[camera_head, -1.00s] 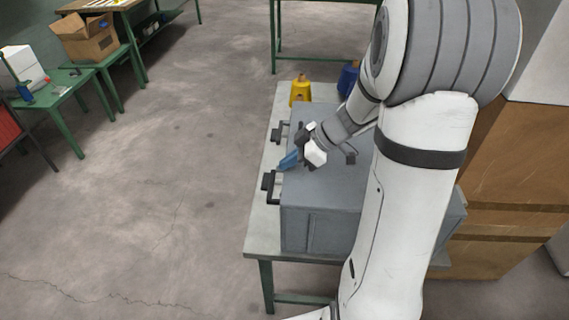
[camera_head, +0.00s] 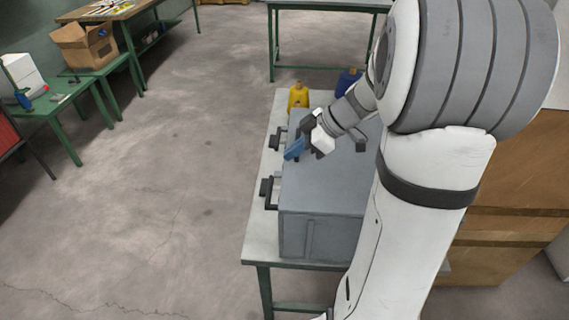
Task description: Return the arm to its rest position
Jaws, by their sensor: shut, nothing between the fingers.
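My arm reaches in from the right side of the view and bends at a large grey joint. My gripper (camera_head: 293,150) has blue fingers and is shut with nothing held. It is over the left part of the grey metal box (camera_head: 325,195), near the box's dark handles. I cannot tell whether the fingers touch the box. Part of the box is hidden behind my arm.
The box stands on a green-legged table (camera_head: 259,222). A yellow bottle (camera_head: 298,97) and a blue one (camera_head: 347,82) stand behind it. A cardboard box (camera_head: 84,45) is on a bench at the far left. Brown crates stand at right. The floor at left is clear.

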